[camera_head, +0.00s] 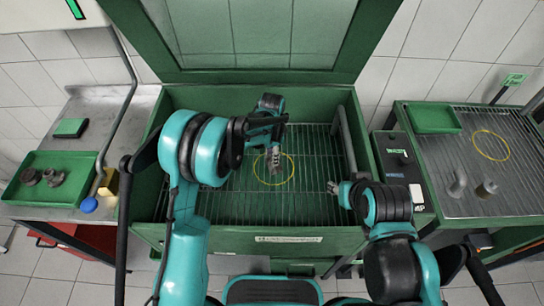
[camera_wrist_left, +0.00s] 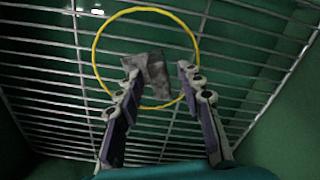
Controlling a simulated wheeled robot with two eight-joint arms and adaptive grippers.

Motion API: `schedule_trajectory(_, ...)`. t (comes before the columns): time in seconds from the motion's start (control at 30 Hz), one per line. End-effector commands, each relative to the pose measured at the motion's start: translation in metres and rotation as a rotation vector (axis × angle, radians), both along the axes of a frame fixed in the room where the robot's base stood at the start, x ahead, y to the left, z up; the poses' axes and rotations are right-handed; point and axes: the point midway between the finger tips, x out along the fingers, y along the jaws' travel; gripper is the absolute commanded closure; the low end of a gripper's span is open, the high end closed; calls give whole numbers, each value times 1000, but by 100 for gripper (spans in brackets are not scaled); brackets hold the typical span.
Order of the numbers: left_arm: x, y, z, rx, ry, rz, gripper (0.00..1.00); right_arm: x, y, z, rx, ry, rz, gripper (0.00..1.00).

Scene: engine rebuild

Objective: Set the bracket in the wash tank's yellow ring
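The wash tank (camera_head: 265,242) stands open in the middle, with a wire rack inside. A thin yellow ring (camera_head: 291,175) lies on the rack; it also shows in the left wrist view (camera_wrist_left: 97,50). The grey bracket (camera_wrist_left: 148,72) is inside the ring's outline in the left wrist view, just beyond my left fingertips. My left gripper (camera_wrist_left: 158,75) is open: its fingers are apart, with a gap on the right side of the bracket. In the head view my left gripper (camera_head: 273,157) is over the ring and largely hides the bracket. My right gripper (camera_head: 335,187) is at the tank's right side; its fingers are too small to read.
On the left bench, a green tray (camera_head: 72,188) holds dark round parts, near a yellow block (camera_head: 108,182). A control box (camera_head: 399,165) adjoins the tank's right wall. The right rack table has another yellow ring (camera_head: 490,146), a green tray (camera_head: 433,118) and grey parts (camera_head: 486,188).

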Motion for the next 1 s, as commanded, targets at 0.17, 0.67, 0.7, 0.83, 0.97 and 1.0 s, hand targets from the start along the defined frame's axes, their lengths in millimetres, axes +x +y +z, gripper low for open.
schedule_trajectory(0.17, 0, 0, 46, 0, 0, 0, 63, 0, 0, 18, 0, 0, 0, 60)
schedule_trajectory(0.67, 0, 0, 104, 0, 0, 0, 63, 0, 0, 35, 0, 0, 0, 60)
schedule_trajectory(0.7, 0, 0, 104, 0, 0, 1, 63, 0, 0, 35, 0, 0, 0, 60)
schedule_trajectory(0.83, -5, 7, 115, -5, -15, 33, 63, 0, 0, 34, 0, 0, 0, 60)
schedule_trajectory(0.97, -18, 26, 145, -21, -64, 130, 63, 0, 0, 34, 0, 0, 0, 60)
schedule_trajectory(1.0, -25, 34, 156, -29, -84, 171, 63, 0, 0, 34, 0, 0, 0, 60)
